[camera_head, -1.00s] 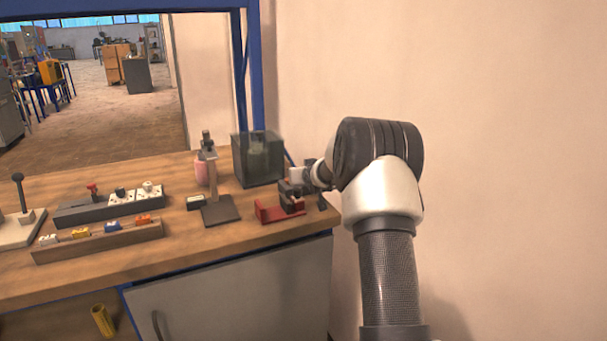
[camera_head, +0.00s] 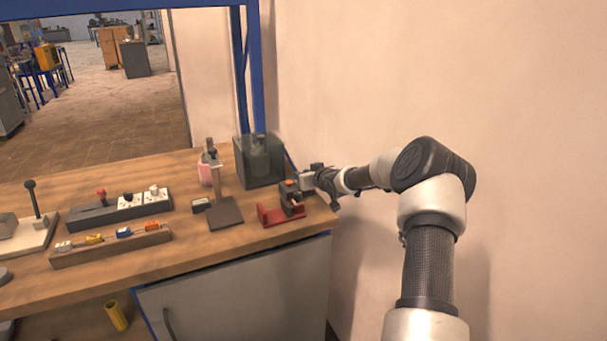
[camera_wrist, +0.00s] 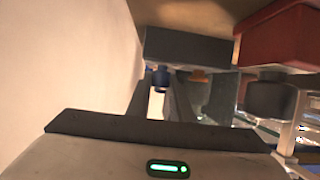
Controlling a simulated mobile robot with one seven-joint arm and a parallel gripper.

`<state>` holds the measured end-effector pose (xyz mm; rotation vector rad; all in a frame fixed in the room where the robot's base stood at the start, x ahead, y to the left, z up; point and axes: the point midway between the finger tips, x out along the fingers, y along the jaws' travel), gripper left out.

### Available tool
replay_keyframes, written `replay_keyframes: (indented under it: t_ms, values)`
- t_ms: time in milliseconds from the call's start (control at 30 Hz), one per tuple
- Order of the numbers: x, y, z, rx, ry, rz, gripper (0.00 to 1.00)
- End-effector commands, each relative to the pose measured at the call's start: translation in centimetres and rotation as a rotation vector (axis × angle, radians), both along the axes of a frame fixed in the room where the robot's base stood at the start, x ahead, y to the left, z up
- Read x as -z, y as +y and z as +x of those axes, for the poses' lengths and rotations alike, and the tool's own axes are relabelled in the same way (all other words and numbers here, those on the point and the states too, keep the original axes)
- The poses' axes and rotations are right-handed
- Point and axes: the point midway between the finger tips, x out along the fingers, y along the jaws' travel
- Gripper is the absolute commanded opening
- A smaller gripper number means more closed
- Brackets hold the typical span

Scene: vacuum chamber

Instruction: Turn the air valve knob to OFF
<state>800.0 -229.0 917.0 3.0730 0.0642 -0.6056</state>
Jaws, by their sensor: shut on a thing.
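The air valve is a small dark block (camera_head: 291,198) with an orange part on top. It stands by a red bracket (camera_head: 268,215) at the right end of the bench. My gripper (camera_head: 306,188) is at the right side of the block, near the wall. In the wrist view, the gripper's fingers (camera_wrist: 161,98) reach up to a dark block (camera_wrist: 190,47), with a small blue part (camera_wrist: 161,78) between them and an orange part beside it. The gripper is shut on the valve knob. The knob itself is mostly hidden, so its setting cannot be read.
A dark glass box (camera_head: 259,160) stands just behind the valve. A grey stand (camera_head: 224,208) and a pink bottle (camera_head: 206,172) are to its left. Switch strips (camera_head: 120,210) lie farther left. The wall (camera_head: 400,80) is close on the right.

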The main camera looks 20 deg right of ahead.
Motion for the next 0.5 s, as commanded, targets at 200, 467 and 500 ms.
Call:
replay_keyframes:
  t_ms: [200,467,500]
  values:
    - [0.41,-0.03,-0.13,0.000,0.007,0.001,0.38]
    - [0.23,0.01,-0.08,0.000,0.004,0.001,0.38]
    - [0.18,-0.01,-0.13,0.000,0.004,0.000,0.38]
